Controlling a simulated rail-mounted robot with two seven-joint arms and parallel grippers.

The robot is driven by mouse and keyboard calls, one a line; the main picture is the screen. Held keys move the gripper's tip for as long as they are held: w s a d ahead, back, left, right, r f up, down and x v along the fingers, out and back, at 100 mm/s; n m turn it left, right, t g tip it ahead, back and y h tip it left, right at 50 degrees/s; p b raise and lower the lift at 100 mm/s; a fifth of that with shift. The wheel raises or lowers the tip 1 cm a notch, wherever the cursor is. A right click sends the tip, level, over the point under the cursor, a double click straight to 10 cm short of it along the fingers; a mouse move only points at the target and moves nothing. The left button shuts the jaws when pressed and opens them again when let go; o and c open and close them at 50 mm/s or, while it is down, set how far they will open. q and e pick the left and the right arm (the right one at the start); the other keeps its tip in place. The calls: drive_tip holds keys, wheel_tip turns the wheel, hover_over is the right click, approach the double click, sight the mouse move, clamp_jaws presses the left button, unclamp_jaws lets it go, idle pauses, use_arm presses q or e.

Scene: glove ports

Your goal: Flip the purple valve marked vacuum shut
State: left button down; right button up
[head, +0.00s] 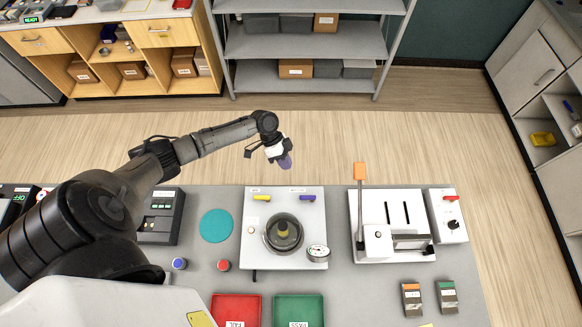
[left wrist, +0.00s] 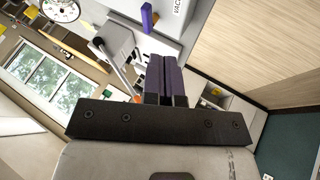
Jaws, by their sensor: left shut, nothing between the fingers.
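The purple valve (head: 307,198) is a small handle on the back right of a white panel (head: 257,250); in the head view it lies crosswise, pointing left to right. In the left wrist view the purple handle (left wrist: 147,17) shows near the top, beside a partly cut-off label that begins "VAC" (left wrist: 179,6). My left gripper (head: 287,163) is shut and empty, above and behind the panel, apart from the valve. Its purple fingers (left wrist: 167,80) are together in the left wrist view. My right gripper is out of view.
A yellow valve (head: 261,198) sits left of the purple one. A round chamber lid (head: 283,234) and a gauge (head: 318,253) are in front. A white device with an orange-tipped lever (head: 360,171) stands to the right. A teal disc (head: 216,226) lies left.

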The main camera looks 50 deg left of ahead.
use_arm(q)
drive_tip(key=p+v, duration=0.2)
drive_tip(key=v, duration=0.5)
drive_tip(key=shift+r, duration=0.2)
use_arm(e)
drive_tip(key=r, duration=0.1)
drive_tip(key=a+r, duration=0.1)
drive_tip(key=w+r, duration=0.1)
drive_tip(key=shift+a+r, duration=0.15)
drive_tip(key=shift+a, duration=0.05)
use_arm(q)
drive_tip(key=shift+w+a, duration=0.1)
drive_tip(key=shift+a, duration=0.05)
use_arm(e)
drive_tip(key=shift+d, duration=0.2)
